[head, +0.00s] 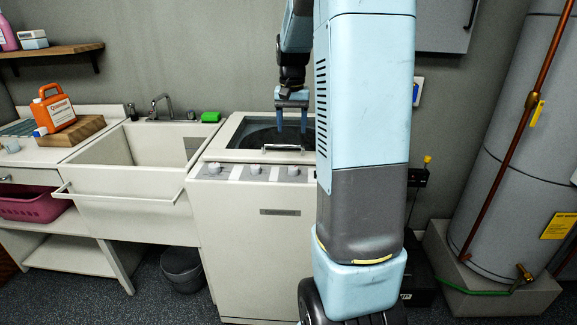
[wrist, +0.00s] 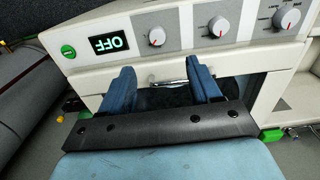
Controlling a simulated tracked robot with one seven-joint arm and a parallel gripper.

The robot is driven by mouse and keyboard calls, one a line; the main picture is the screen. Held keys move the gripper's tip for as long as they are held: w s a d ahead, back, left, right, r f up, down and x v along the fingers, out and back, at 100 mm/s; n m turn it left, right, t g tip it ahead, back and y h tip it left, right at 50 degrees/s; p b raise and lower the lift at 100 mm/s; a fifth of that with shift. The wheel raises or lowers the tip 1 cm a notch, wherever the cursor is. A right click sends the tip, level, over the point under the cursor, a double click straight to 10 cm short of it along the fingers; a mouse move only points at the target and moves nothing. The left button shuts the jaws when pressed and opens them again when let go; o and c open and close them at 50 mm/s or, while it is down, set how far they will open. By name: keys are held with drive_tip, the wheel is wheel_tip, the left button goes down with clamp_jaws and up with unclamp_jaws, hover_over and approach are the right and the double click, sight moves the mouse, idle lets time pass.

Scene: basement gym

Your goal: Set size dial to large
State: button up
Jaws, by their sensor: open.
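The white washing machine (head: 247,245) stands left of my column. Its sloping front panel carries a left dial (head: 213,169), a middle dial (head: 256,168) and a right dial (head: 293,170). In the wrist view three grey dials with red pointers show: one beside the display (wrist: 157,36), one in the middle (wrist: 218,25) and one at the far right (wrist: 287,16). Their labels are too small to tell which sets size. My gripper (head: 291,125) is open and empty over the dark lid, behind the panel. Its two blue fingers (wrist: 160,75) point toward the panel, apart from the dials.
The lid has a bar handle (head: 283,147). The panel has a display (wrist: 110,43) reading OFF and a green button (wrist: 68,51). A sink (head: 130,190) adjoins the machine, with a green sponge (head: 210,117) on its back edge. A grey tank (head: 500,150) stands right.

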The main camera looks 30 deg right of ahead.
sight(293, 167)
drive_tip(key=f, duration=0.9)
drive_tip(key=d+f, duration=0.1)
drive_tip(key=f, duration=0.4)
drive_tip(key=shift+w+f, duration=0.3)
drive_tip(key=shift+w, duration=0.05)
